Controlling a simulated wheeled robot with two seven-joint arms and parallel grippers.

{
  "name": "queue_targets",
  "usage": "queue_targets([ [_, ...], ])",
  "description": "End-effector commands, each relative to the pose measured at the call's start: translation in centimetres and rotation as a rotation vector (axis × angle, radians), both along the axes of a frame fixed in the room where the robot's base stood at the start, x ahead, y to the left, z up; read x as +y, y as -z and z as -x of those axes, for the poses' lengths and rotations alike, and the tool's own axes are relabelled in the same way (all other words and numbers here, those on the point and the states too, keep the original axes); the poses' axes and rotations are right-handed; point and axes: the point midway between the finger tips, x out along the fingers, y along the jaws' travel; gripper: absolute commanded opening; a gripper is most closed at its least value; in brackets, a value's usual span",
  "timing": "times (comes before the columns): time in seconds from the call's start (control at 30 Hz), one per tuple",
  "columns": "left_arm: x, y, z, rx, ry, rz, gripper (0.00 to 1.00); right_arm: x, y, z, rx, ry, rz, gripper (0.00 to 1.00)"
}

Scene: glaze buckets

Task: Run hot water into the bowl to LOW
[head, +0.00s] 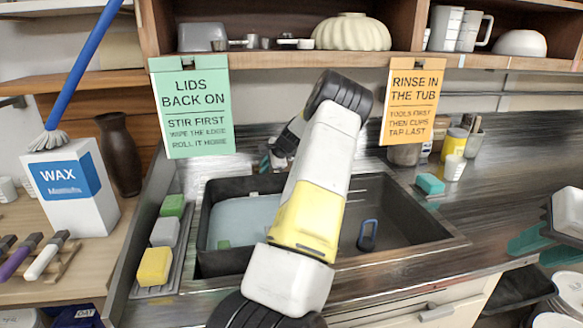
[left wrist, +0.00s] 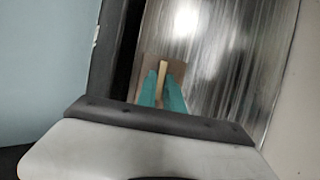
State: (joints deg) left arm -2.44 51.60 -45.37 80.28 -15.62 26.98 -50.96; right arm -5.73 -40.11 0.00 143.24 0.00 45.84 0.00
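The black sink bowl (head: 398,205) is set in the counter. Its left part holds a flat pale blue surface (head: 240,215) that looks like water. That pale blue also fills the left of the left wrist view (left wrist: 35,70). My right gripper (head: 542,249) is open at the right edge. No tap or LOW mark is clearly visible.
A tray with green, grey and yellow blocks (head: 154,267) stands left of the sink. A dark blue looped object (head: 367,235) is in the right of the bowl. Two signs hang above.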

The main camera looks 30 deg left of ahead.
Motion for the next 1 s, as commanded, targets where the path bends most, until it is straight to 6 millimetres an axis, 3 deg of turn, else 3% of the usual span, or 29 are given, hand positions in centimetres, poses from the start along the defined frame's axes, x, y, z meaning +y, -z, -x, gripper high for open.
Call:
queue_targets([
  [0.47,0.15,-0.10,-0.01,-0.037,-0.079,0.044,0.00,0.00,0.00,0.00,0.000,0.000,0.000,0.33],
  [1.0,0.48,-0.27,-0.08,-0.217,-0.458,0.259,0.00,0.00,0.00,0.00,0.000,0.000,0.000,0.33],
])
